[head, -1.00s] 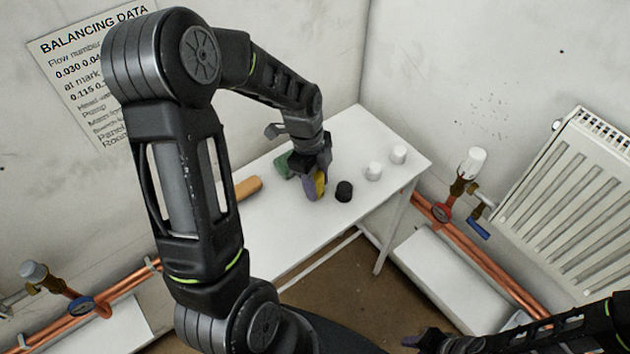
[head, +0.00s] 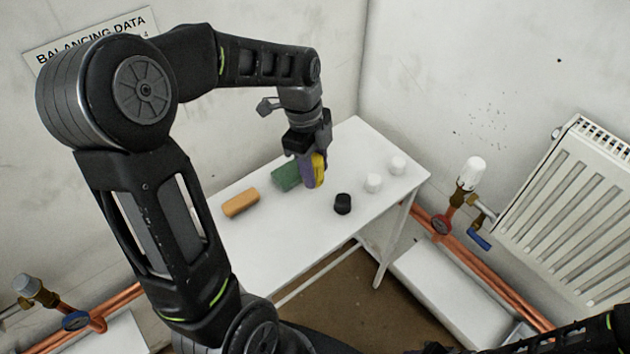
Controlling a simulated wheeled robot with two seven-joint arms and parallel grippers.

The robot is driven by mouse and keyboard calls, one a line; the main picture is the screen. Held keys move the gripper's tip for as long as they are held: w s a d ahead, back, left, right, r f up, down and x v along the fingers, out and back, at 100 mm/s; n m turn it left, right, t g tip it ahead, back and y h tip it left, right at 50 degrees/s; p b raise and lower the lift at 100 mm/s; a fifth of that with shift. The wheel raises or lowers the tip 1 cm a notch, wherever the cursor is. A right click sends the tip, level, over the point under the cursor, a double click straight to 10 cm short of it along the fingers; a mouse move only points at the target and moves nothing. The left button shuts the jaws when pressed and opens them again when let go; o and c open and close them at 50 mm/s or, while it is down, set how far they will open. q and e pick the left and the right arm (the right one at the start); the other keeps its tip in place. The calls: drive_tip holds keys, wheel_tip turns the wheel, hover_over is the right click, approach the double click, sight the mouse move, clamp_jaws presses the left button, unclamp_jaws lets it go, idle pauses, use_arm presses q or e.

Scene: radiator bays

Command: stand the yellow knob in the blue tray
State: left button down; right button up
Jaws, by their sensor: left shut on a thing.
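My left gripper (head: 312,174) reaches down over the white table and is shut on the yellow knob (head: 319,168). A purple finger covers the knob's left side. The knob appears held above the table top, in front of a green block. I cannot make out a blue tray in this view. Only a dark tip of my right gripper (head: 436,348) shows at the bottom edge, so its jaws cannot be read.
The white table (head: 275,235) carries an orange block (head: 240,204), a green block (head: 286,177), a black knob (head: 342,204) and two white knobs (head: 373,183). Copper pipes, a white-capped valve (head: 471,172) and a radiator (head: 575,215) are at the right. The table front is clear.

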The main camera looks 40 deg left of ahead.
use_arm(q)
drive_tip(key=shift+r, duration=0.3)
idle(0.5)
drive_tip(key=shift+w+d+n, duration=0.35)
drive_tip(key=shift+w+n, duration=0.1)
drive_tip(key=shift+n, duration=0.15)
drive_tip(key=w+d+r+n+t+y, duration=0.1)
drive_tip(key=w+d+r+n, duration=0.2)
drive_tip(key=w+d+n, duration=0.6)
drive_tip(key=d+n, duration=0.2)
drive_tip(key=n, duration=0.4)
drive_tip(key=shift+w+r+n+t+y, duration=0.15)
drive_tip(key=shift+w+n+t+y, duration=0.15)
drive_tip(key=shift+w+y, duration=0.1)
drive_tip(key=shift+s, duration=0.1)
